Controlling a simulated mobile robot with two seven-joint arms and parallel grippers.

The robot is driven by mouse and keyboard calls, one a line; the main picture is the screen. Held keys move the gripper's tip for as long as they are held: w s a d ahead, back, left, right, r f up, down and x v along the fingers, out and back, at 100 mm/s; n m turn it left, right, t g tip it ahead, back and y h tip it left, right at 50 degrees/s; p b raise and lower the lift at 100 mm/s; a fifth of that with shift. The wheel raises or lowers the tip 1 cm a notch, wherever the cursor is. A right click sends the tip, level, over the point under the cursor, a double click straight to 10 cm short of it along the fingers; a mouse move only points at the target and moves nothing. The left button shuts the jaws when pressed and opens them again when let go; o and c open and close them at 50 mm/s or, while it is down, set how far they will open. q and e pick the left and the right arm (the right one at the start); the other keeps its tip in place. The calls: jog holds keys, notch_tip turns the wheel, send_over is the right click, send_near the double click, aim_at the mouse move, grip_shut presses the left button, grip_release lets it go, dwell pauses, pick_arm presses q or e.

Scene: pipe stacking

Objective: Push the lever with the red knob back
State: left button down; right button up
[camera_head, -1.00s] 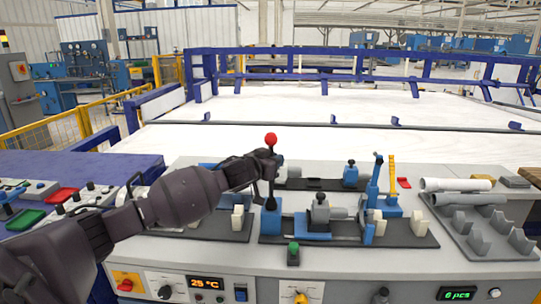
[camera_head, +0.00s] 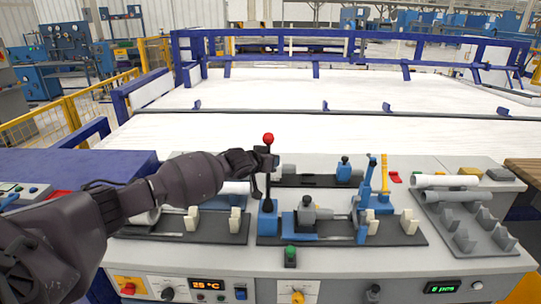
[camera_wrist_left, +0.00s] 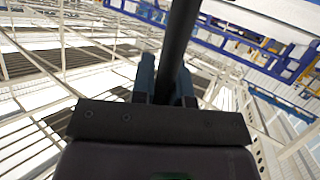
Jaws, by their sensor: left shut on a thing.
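The lever's red knob (camera_head: 268,138) stands at the top of a dark rod, which rises from a blue base block (camera_head: 267,224) on the dark fixture plate. The lever looks about upright in the head view. My left gripper (camera_head: 268,162) comes in from the left and is shut on the lever rod just below the knob. In the left wrist view, the dark rod (camera_wrist_left: 176,45) runs between the two fingers of my left gripper (camera_wrist_left: 167,80). The knob is outside that view. My right gripper is not in view.
A blue upright clamp (camera_head: 367,190) with a yellow piece beside it stands to the right. A green button (camera_head: 290,253) sits in front of the lever. Pipes (camera_head: 445,181) lie in a grey rack at the right. A white conveyor bed (camera_head: 300,130) is behind the bench.

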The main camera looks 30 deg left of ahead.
pick_arm(q)
jog(key=shift+a, duration=0.1)
jog(key=c, duration=1.1)
grip_release()
jog(key=shift+w+f, duration=0.1)
jog(key=shift+w, duration=0.05)
jog(key=v, duration=1.1)
jog(key=shift+p, duration=0.35)
